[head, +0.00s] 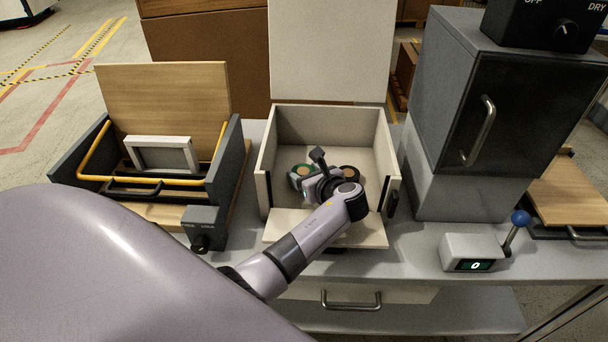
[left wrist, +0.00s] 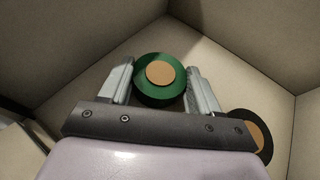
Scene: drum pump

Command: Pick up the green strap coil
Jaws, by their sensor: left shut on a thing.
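The green strap coil (head: 301,172) has a tan round centre and is inside the open box (head: 264,150), left of a dark coil. In the left wrist view the green coil (left wrist: 145,92) sits between the two fingers of my left gripper (left wrist: 160,85), which is shut on it. In the head view my left gripper (head: 312,180) reaches into the box from the front, and its wrist hides part of the coil. Whether the coil touches the box floor cannot be told. My right gripper is not in view.
A dark coil with a tan centre (head: 349,172) is in the box close beside my gripper; it also shows in the left wrist view (left wrist: 262,140). The box walls stand around. A dark grey cabinet (head: 520,110) is on the right, a counter with a lever (head: 470,252) in front.

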